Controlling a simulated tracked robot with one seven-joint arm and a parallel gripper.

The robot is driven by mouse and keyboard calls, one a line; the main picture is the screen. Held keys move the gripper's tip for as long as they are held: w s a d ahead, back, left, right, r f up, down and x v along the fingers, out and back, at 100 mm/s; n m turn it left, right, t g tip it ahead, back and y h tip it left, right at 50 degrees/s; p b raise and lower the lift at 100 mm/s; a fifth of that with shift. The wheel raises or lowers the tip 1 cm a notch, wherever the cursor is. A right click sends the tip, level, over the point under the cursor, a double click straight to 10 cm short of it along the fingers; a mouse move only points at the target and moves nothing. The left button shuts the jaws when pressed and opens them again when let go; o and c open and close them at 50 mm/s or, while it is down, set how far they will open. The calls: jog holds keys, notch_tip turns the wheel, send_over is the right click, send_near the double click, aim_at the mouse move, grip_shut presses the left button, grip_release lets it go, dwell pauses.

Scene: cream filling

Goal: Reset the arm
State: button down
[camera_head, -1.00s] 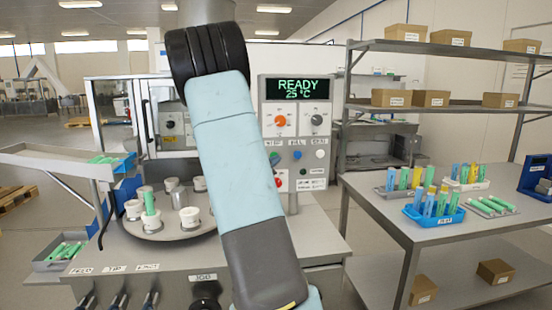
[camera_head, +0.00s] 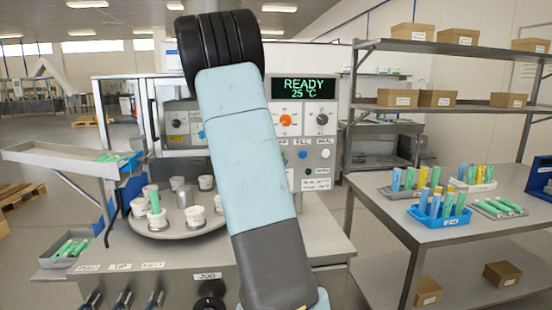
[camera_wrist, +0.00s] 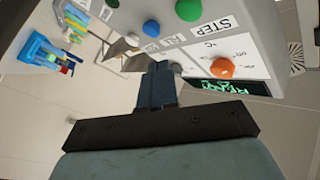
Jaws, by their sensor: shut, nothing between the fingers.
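My arm (camera_head: 250,165) rises across the middle of the head view, in front of the filling machine, and hides part of it. My gripper is hidden in that view. In the wrist view my gripper (camera_wrist: 157,85) shows two dark blue fingers pressed together, with nothing between them. The wrist view looks at the machine's control panel (camera_wrist: 245,45), with an orange knob (camera_wrist: 222,68) and green and blue buttons close by. The fingers appear apart from the panel.
The display (camera_head: 304,89) reads READY 25 °C. A turntable (camera_head: 165,233) holds white cups, one with a green tube. A tilted tray (camera_head: 60,157) stands at left. The right table (camera_head: 400,240) bears racks of coloured tubes, including a blue rack (camera_head: 440,220), beside a shelf with boxes.

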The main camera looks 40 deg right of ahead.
jog(key=w+a+r+n+t+y, duration=0.1)
jog(key=w+a+n+t+y, duration=0.1)
jog(key=a+n+t+y, duration=0.3)
jog(key=w+a+r+n+t+y, duration=0.1)
jog(key=w+a+t+y, duration=0.1)
jog(key=w+a+y, duration=0.3)
jog(key=s+a+r+n+y, duration=0.1)
jog(key=s+a+n+y, duration=0.25)
jog(key=a, duration=0.45)
jog(key=s+a+r+n+y, duration=0.2)
jog(key=s+a+n+y, duration=0.15)
jog(key=a, duration=0.45)
jog(key=s+a+f+n+g+y, duration=0.1)
jog(key=s+a+n+g, duration=0.2)
jog(key=s, duration=0.9)
jog(key=s+a+f+n+g+y, duration=0.1)
jog(key=s+a+n, duration=0.5)
jog(key=s, duration=0.6)
jog(key=shift+s+a+n+g, duration=0.3)
jog(key=shift+a+n+g, duration=0.1)
jog(key=shift+a+g, duration=0.6)
